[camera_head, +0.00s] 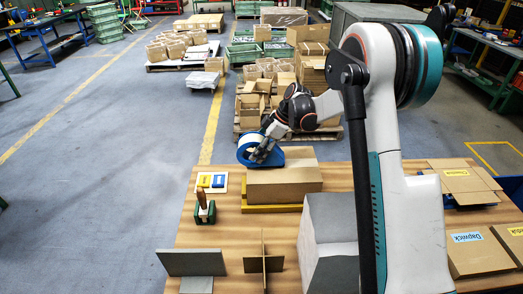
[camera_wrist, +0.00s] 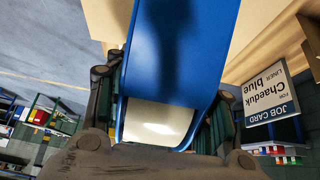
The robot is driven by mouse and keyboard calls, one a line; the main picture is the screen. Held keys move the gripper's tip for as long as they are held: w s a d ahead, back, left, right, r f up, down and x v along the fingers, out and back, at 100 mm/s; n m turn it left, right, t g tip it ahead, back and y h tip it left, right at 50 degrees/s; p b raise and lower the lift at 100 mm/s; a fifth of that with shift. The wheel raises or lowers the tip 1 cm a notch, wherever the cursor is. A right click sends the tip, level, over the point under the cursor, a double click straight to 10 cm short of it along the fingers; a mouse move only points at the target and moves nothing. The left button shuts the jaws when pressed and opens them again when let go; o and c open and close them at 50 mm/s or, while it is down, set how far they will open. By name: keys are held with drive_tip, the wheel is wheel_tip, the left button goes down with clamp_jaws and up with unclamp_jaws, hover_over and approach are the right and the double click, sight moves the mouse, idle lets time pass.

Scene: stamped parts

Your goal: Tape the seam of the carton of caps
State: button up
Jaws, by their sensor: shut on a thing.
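The closed brown carton (camera_head: 285,183) lies on a yellow base (camera_head: 272,208) on the wooden table. My gripper (camera_head: 262,154) is shut on a blue tape dispenser (camera_head: 246,143) with a pale roll, at the carton's far left end. In the wrist view the blue dispenser (camera_wrist: 182,45) fills the middle between the fingers of my gripper (camera_wrist: 168,105). I cannot tell whether the dispenser touches the carton. No tape shows clearly on the carton's top. Any caps inside are hidden.
A white board with yellow and blue pieces (camera_head: 211,182) and a green stand with a wooden handle (camera_head: 204,211) lie left. A cardboard divider (camera_head: 263,264), grey panel (camera_head: 192,262) and grey block (camera_head: 327,240) stand nearer. A job card (camera_wrist: 270,95) reads "Chaeduk", "liner blue".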

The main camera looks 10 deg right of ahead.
sight(239, 150)
drive_tip(key=shift+a, duration=0.35)
drive_tip(key=shift+w+a+f+b, duration=0.1)
drive_tip(key=shift+w+a+b, duration=0.15)
drive_tip(key=shift+a, duration=0.9)
drive_tip(key=shift+w+a+f+b, duration=0.1)
drive_tip(key=shift+w+a+b, duration=0.1)
drive_tip(key=shift+a, duration=0.9)
drive_tip(key=shift+w+a+r, duration=0.15)
drive_tip(key=shift+a, duration=0.65)
drive_tip(key=shift+w+a, duration=0.15)
drive_tip(key=shift+a, duration=0.6)
drive_tip(key=shift+a, duration=0.1)
drive_tip(key=shift+w+a, duration=0.2)
drive_tip(key=shift+a, duration=0.55)
drive_tip(key=shift+a, duration=0.1)
